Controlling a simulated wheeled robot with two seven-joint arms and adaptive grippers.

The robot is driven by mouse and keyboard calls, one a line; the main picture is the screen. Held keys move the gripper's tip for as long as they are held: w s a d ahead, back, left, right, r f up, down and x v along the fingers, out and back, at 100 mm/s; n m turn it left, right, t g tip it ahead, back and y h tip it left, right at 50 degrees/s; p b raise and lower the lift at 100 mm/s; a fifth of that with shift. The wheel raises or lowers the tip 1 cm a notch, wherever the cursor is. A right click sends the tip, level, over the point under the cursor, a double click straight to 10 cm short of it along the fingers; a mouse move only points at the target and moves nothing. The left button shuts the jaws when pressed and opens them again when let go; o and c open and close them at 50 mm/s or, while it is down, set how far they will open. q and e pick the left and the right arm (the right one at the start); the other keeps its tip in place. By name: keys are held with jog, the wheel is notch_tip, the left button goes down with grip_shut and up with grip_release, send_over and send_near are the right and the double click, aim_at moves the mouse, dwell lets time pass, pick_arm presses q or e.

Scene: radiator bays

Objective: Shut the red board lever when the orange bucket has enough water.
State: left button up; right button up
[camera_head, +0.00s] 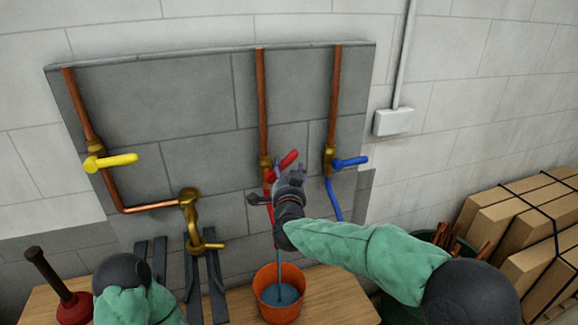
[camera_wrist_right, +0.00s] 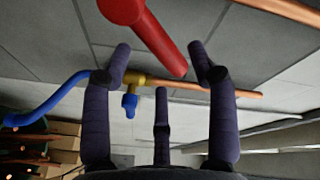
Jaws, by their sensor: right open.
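The red lever (camera_head: 289,159) sits on the brass valve of the middle copper pipe and slants up to the right. In the right wrist view the red lever (camera_wrist_right: 158,38) lies just beyond the spread fingers. My right gripper (camera_head: 288,174) is open and empty, just below the lever; in its wrist view the gripper (camera_wrist_right: 162,62) shows three parted fingers. The orange bucket (camera_head: 279,316) stands on the wooden bench below. A thin stream falls into it, and the blue water (camera_head: 280,294) lies below the rim. My left arm shows at lower left, but its gripper cannot be made out.
A yellow lever (camera_head: 118,160) is at left and a blue lever (camera_head: 352,162) is close right of my right gripper. A brass tap (camera_head: 190,205) and dark slats stand left of the bucket.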

aim_at(288, 165)
jog(key=shift+w, duration=2.4)
grip_shut()
